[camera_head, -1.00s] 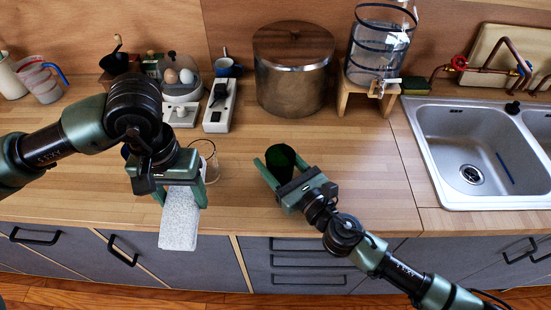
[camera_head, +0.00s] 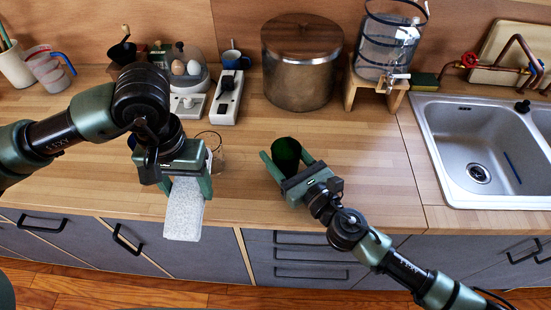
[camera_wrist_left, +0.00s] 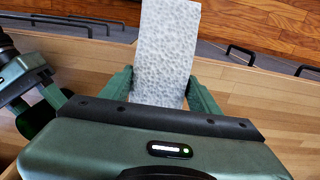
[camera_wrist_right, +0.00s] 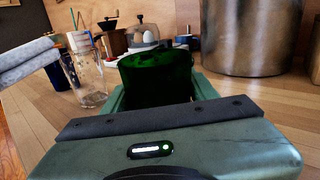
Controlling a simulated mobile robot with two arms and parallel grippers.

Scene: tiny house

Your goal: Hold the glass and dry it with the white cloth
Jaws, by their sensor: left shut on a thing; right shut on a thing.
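The white cloth (camera_head: 184,210) hangs folded from my left gripper (camera_head: 188,185), which is shut on it above the counter's front edge. The cloth also shows in the left wrist view (camera_wrist_left: 166,50). My right gripper (camera_head: 283,165) is shut on a dark green glass (camera_head: 286,150), held upright at the counter, right of the cloth. The green glass fills the middle of the right wrist view (camera_wrist_right: 156,78). A clear glass (camera_head: 216,158) stands on the counter just behind my left gripper, partly hidden by it. The cloth and the green glass are apart.
A large metal pot (camera_head: 300,75) and a water dispenser (camera_head: 388,45) on a wooden stand are at the back. The sink (camera_head: 480,150) is at the right. A power strip (camera_head: 227,98), an egg cooker (camera_head: 188,80) and a measuring jug (camera_head: 50,70) stand at the back left. The counter's middle is clear.

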